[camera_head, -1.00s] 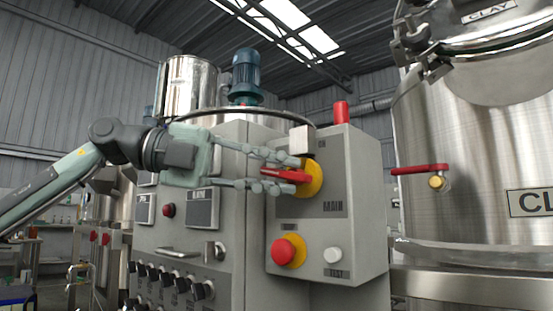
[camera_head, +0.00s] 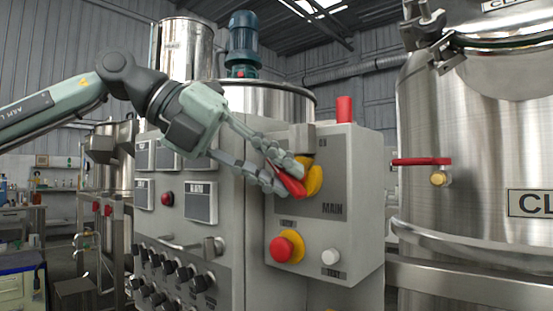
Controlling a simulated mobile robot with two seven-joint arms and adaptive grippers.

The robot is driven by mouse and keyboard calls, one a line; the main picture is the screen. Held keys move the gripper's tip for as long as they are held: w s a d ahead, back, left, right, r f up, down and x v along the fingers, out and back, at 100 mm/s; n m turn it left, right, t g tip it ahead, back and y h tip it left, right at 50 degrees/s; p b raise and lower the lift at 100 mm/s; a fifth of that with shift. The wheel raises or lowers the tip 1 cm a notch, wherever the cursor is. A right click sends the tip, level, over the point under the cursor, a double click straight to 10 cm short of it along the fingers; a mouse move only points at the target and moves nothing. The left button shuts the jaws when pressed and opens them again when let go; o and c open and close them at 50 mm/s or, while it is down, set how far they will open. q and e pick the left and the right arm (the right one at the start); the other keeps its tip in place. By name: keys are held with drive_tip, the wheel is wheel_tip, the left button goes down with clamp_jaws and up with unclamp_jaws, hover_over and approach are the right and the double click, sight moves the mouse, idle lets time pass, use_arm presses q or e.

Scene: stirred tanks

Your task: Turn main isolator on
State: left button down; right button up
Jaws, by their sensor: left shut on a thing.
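The main isolator is a red rotary handle (camera_head: 290,184) on a yellow round plate (camera_head: 316,180), on the grey panel box (camera_head: 345,245) above the word MAIN. My left gripper (camera_head: 284,180) reaches in from the left, angled down to the right, and is shut on the red handle. The handle is tilted, running from upper left to lower right. The fingers hide part of the handle and the plate's left side. My right gripper is not in view.
Below the isolator are a red emergency button on yellow (camera_head: 287,247) and a white TEST button (camera_head: 331,256). A red lamp (camera_head: 344,109) stands on the box. A steel tank (camera_head: 470,150) with a red-handled valve (camera_head: 421,161) is at right. Black knobs (camera_head: 168,267) line the cabinet at lower left.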

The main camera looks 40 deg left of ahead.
use_arm(q)
drive_tip(key=m+y+p, duration=0.2)
drive_tip(key=y+p, duration=0.1)
drive_tip(key=shift+d+r, duration=0.2)
drive_tip(key=shift+m+y, duration=0.3)
drive_tip(key=shift+y, duration=0.4)
drive_tip(key=shift+d+m+y, duration=0.2)
drive_tip(key=shift+m+y, duration=0.3)
drive_tip(key=shift+y, duration=0.5)
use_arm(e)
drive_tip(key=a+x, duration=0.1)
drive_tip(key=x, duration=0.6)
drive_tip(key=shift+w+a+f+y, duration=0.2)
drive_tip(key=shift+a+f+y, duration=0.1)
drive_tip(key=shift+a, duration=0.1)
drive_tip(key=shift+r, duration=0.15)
